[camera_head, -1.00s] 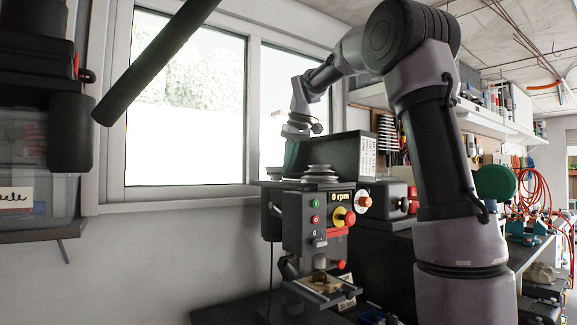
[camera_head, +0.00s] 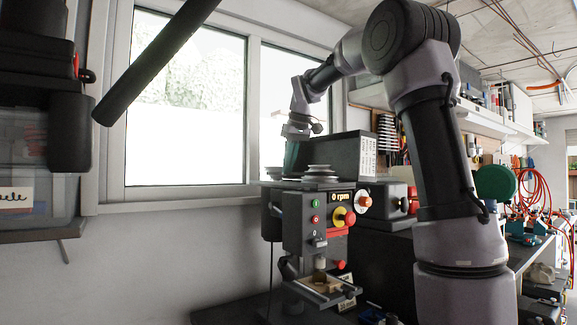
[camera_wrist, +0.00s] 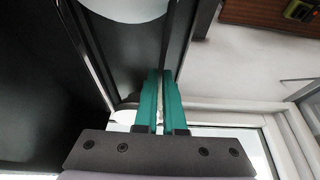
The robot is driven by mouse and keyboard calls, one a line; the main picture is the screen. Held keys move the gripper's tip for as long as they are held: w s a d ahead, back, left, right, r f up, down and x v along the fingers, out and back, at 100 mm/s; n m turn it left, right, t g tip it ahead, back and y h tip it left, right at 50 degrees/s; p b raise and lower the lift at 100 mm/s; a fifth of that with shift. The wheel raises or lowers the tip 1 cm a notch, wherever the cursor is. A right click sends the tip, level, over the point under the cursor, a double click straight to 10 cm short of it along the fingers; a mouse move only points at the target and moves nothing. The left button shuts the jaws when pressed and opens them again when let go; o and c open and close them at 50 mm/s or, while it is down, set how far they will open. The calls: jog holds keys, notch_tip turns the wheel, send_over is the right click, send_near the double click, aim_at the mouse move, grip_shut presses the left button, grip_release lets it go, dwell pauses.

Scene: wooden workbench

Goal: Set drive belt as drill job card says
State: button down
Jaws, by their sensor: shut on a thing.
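The bench drill (camera_head: 305,225) stands against the wall under the window, its display reading 0 rpm. Pale stepped pulleys (camera_head: 320,172) show on top of its head. The dark belt cover (camera_head: 338,155) is raised behind them, with a white label chart (camera_head: 367,157) on its right end. My gripper (camera_head: 291,158) is at the cover's left end, partly hidden. In the wrist view my green fingers (camera_wrist: 160,98) are close together on a thin edge, apparently the cover's. A pale disc (camera_wrist: 138,8) shows at the top there. I cannot make out the drive belt or a readable job card.
A small wooden piece (camera_head: 322,280) sits on the drill table below the chuck. The window frame (camera_wrist: 290,130) is close to my fingers in the wrist view. A dark machine (camera_head: 395,200) stands right of the drill. Shelves (camera_head: 490,115) line the wall farther right.

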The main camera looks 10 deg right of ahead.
dwell(0.3)
jog(key=shift+r, duration=1.1)
jog(key=c, duration=1)
grip_release()
jog(key=v, duration=1)
jog(key=shift+r, duration=0.35)
jog(key=shift+s, duration=0.15)
